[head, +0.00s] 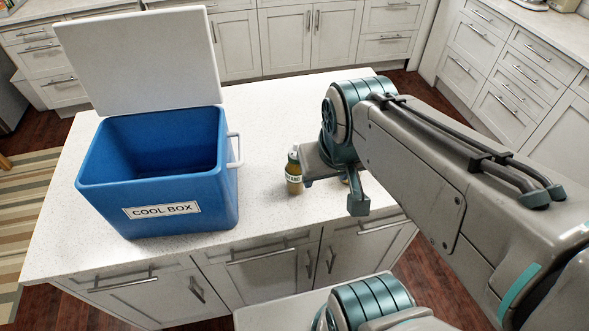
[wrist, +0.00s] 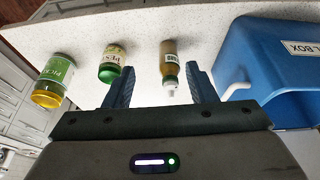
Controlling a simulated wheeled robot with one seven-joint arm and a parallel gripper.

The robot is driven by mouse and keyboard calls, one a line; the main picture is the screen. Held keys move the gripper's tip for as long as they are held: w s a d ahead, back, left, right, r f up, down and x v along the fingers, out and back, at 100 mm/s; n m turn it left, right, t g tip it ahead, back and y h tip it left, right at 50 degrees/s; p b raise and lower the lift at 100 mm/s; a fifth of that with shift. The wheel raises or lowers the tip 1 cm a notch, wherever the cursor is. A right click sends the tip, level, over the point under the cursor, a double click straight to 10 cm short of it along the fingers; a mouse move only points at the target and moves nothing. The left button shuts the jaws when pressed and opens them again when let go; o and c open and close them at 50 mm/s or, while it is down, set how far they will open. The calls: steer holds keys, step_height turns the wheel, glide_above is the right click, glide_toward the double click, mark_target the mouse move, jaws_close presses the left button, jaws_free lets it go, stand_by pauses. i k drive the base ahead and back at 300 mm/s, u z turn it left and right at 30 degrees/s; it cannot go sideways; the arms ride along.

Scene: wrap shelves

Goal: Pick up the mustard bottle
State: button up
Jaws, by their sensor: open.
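The mustard bottle (head: 293,175) stands upright on the white counter, right of the blue box, with a yellow-brown body, dark green collar and pale nozzle. In the wrist view the bottle (wrist: 170,58) shows beyond the fingertips, between their lines and closer to the right finger. My gripper (head: 334,190) is just right of the bottle in the head view. In the wrist view its jaws (wrist: 159,70) are spread with nothing held. Whether a finger touches the bottle cannot be told.
A pesto jar (wrist: 112,60) with a green lid and a pickle jar (wrist: 56,78) with a yellow lid stand near the bottle. The blue cool box (head: 185,205), its white lid (head: 140,60) raised, is at the left. The counter (head: 270,110) behind is clear.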

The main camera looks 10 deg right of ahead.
mark_target(294, 186)
steer(key=z, duration=2.7)
steer(key=k, duration=0.6)
steer(key=u, duration=1.55)
